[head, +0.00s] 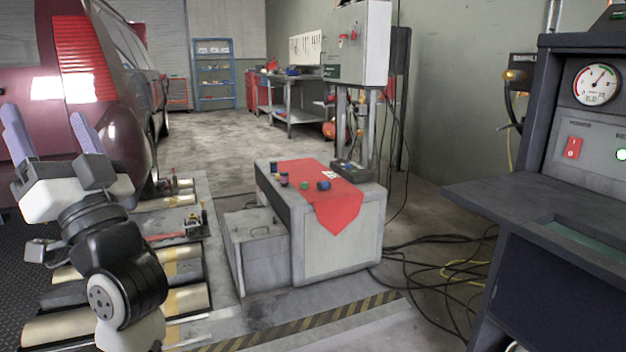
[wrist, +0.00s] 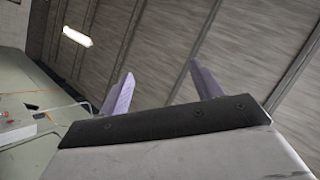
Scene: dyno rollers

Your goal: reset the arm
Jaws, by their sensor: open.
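My gripper (head: 50,130) is at the left of the head view, raised in front of the dark red car. Its two pale purple fingers point up and stand apart, with nothing between them. In the wrist view the open fingers (wrist: 162,92) show against the corrugated ceiling, with empty space between them. My arm bends below the gripper, over the rollers at the lower left.
The car (head: 110,80) stands behind my gripper. Rollers (head: 180,268) lie in the floor below. A grey box (head: 345,240) with a red cloth (head: 335,207) and small objects stands mid-view. A control console (head: 560,200) is at right; cables (head: 450,270) lie beside it.

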